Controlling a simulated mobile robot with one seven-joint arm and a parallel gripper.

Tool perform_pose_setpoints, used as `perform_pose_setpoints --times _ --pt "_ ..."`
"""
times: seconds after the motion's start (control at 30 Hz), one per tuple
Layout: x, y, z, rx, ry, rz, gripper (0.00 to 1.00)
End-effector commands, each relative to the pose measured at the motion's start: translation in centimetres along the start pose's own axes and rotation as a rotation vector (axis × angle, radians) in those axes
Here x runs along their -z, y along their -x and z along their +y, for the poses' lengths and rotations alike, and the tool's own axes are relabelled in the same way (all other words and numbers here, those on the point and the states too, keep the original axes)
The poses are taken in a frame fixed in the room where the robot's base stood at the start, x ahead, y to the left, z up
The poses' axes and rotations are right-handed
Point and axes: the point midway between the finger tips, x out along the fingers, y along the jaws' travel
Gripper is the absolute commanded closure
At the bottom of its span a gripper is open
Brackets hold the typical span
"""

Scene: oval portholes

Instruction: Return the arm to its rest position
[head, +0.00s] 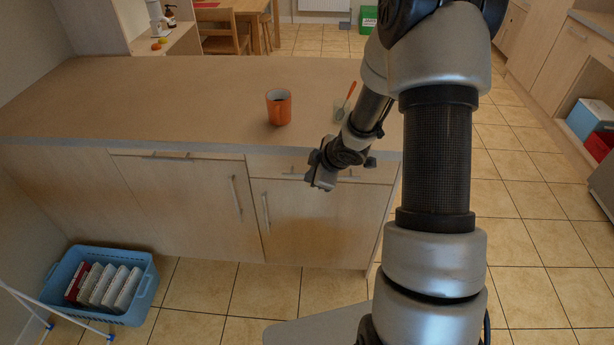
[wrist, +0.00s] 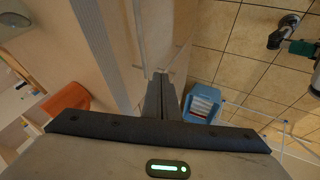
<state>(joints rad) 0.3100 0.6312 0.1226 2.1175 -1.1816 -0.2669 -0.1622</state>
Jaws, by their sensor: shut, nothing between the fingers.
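My arm reaches from the right side of the head view over the right part of the counter (head: 180,95). My gripper (head: 318,182) hangs in front of the counter's front edge, near the drawer (head: 290,170) and the cabinet door below it. In the wrist view my gripper (wrist: 160,78) shows its two dark fingers pressed together, with nothing between them.
An orange mug (head: 279,107) stands on the counter, left of my gripper. A clear glass (head: 340,112) with a spoon stands close behind my forearm. A blue basket (head: 98,285) holds several cases on the floor at left. Tiled floor at right is free.

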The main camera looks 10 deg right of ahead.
Motion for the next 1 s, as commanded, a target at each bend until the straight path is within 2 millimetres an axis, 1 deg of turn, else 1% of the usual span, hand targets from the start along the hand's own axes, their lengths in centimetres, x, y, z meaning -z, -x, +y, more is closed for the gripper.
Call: perform_pose_setpoints --times 0.03,0.13,0.23,0.43,0.5,0.57,0.67,0.7,0.73,0.77,0.8,0.87,0.9,0.97,1.0 --pt "0.0 1.2 0.1 -0.001 -0.001 -0.001 1.0" --pt "0.0 2.3 0.1 0.0 -0.002 -0.001 1.0" --pt "0.0 3.0 0.0 0.0 -0.001 -0.001 1.0" --pt "0.0 3.3 0.1 -0.003 -0.001 -0.003 1.0" --pt "0.2 4.2 0.8 -0.021 -0.012 -0.019 1.0" --pt "0.5 6.0 2.1 -0.054 -0.032 -0.049 1.0" --pt "1.1 11.0 5.0 -0.143 -0.107 -0.128 1.0" --pt "1.4 13.7 6.0 -0.184 -0.153 -0.164 1.0" --pt "1.6 15.8 6.6 -0.214 -0.192 -0.189 1.0" --pt "1.8 17.9 7.0 -0.243 -0.235 -0.213 1.0" --pt "2.2 20.7 7.4 -0.277 -0.295 -0.24 1.0" --pt "2.7 24.7 7.3 -0.319 -0.39 -0.269 1.0" --pt "3.0 27.3 6.9 -0.34 -0.455 -0.282 1.0" --pt "3.7 30.9 5.9 -0.36 -0.556 -0.292 1.0" --pt "4.2 33.2 4.9 -0.366 -0.624 -0.292 1.0"
